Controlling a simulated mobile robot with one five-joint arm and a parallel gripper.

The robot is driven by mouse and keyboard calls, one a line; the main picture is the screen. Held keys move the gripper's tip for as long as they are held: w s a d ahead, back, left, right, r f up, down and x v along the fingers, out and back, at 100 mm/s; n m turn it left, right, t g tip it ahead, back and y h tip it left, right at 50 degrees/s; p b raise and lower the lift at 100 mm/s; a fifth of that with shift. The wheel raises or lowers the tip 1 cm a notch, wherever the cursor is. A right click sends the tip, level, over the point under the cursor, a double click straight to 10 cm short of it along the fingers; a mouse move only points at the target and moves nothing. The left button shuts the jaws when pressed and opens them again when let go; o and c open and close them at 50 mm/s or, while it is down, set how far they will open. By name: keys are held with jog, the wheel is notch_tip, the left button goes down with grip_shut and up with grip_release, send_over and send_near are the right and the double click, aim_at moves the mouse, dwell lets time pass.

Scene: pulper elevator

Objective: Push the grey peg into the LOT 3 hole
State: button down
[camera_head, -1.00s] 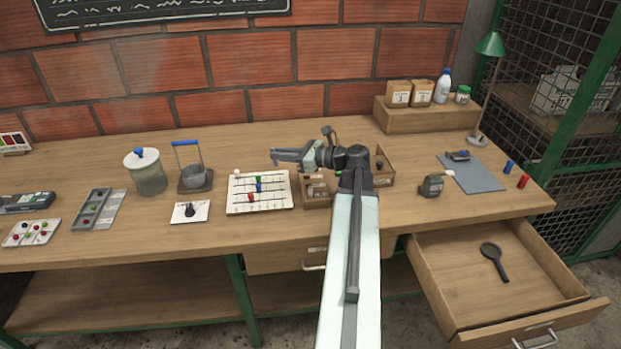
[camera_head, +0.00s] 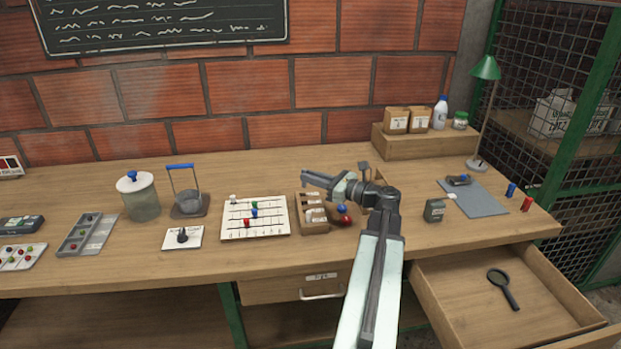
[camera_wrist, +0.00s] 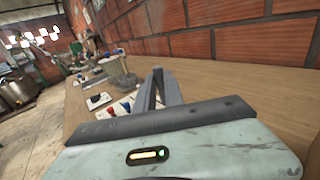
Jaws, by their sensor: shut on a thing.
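The white peg board (camera_head: 275,230) lies on the bench, with dark lines and printing too small to read. A pale peg (camera_head: 233,199), a green peg (camera_head: 254,205), a blue peg (camera_head: 254,214) and a red peg (camera_head: 246,223) stand on it. I cannot make out which hole is LOT 3. My gripper (camera_head: 304,175) is up and right of the board in the head view, apart from it. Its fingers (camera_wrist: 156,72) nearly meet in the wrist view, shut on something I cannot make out. I cannot tell a grey peg for certain.
A wooden sectioned box (camera_head: 311,226) sits right of the board, under my arm. An open drawer (camera_head: 455,300) juts out at the front right.

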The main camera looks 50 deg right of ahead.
aim_at(312, 206)
jog(key=shift+f+b, duration=3.3)
jog(key=shift+f, duration=0.25)
jog(key=c, duration=1.4)
grip_release()
jog(key=shift+o, duration=0.2)
jog(key=shift+s, duration=0.1)
jog(key=s, duration=0.2)
jog(key=s+d, duration=0.1)
jog(key=s, duration=0.4)
jog(key=shift+s+d, duration=0.25)
